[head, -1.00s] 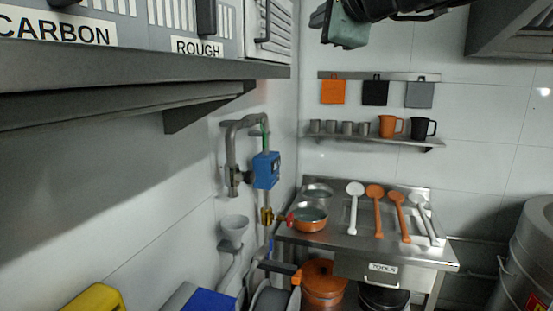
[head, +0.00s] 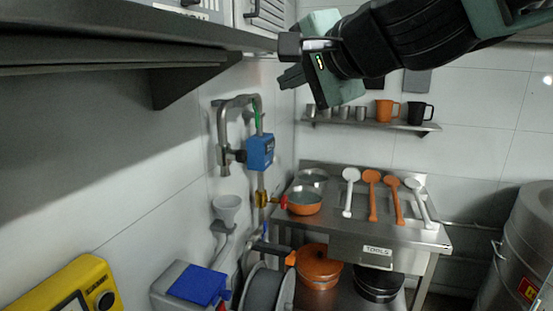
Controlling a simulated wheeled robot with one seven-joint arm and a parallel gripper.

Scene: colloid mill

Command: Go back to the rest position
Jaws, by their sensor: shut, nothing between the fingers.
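My gripper (head: 287,62) is at the top middle of the head view, at the end of my black and green arm, which comes in from the upper right. Its dark fingers point left toward the wall and the shelf end. I see nothing held in it, and it looks shut. It hangs in the air, apart from the things around it, and hides part of the back wall and of the small cup shelf.
A wall shelf (head: 100,45) juts out at upper left, near my gripper. Below are a pipe with a blue meter (head: 261,151), a steel table (head: 350,228) with pans and ladles, and a yellow device (head: 70,290). A steel vessel (head: 523,240) stands at right.

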